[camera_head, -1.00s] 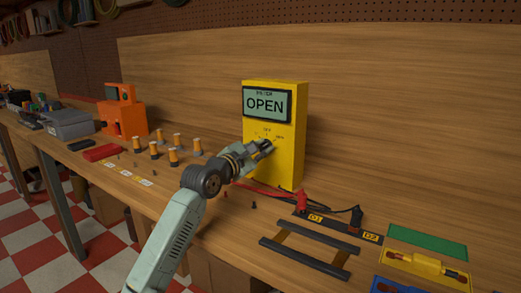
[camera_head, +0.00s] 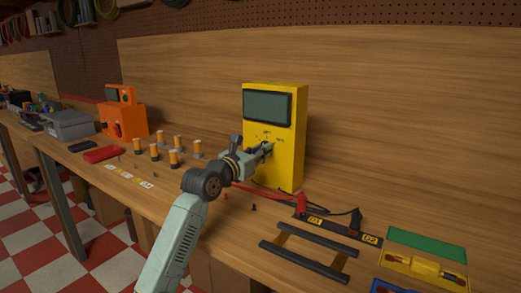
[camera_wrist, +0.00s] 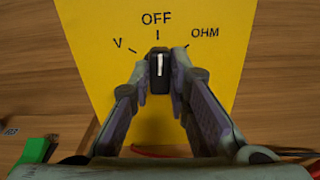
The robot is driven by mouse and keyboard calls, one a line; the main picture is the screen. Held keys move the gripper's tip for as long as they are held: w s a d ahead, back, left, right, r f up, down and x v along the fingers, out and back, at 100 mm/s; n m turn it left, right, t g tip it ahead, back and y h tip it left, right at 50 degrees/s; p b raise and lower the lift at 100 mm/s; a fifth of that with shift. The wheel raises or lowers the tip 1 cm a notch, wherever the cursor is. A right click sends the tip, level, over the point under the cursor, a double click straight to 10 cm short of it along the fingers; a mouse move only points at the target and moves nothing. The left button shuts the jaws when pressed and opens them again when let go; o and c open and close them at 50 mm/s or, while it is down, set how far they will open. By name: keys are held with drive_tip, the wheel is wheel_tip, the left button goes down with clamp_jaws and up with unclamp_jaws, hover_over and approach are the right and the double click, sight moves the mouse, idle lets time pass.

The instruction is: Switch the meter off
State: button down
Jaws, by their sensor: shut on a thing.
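The yellow meter (camera_head: 285,172) stands upright on the bench against the wooden back wall. Its screen (camera_head: 268,106) is blank. In the wrist view the meter's face (camera_wrist: 160,125) shows the marks V, OFF and OHM around a black dial knob (camera_wrist: 159,82). The white line on the knob points straight up to OFF. My gripper (camera_wrist: 160,70) is shut on the knob, one finger on each side. In the head view my gripper (camera_head: 266,149) reaches the meter's front and hides the knob.
Red and black probes (camera_head: 302,203) lie with their leads to the right of the meter's foot. A dark frame (camera_head: 306,262) lies in front. Several orange-and-white cylinders (camera_head: 174,158) stand to the left. An orange device (camera_head: 122,119) is farther left.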

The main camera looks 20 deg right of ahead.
drive_tip(key=shift+n, duration=0.4)
drive_tip(key=c, duration=1.5)
unclamp_jaws()
drive_tip(key=shift+a, duration=0.1)
drive_tip(key=v, duration=1.2)
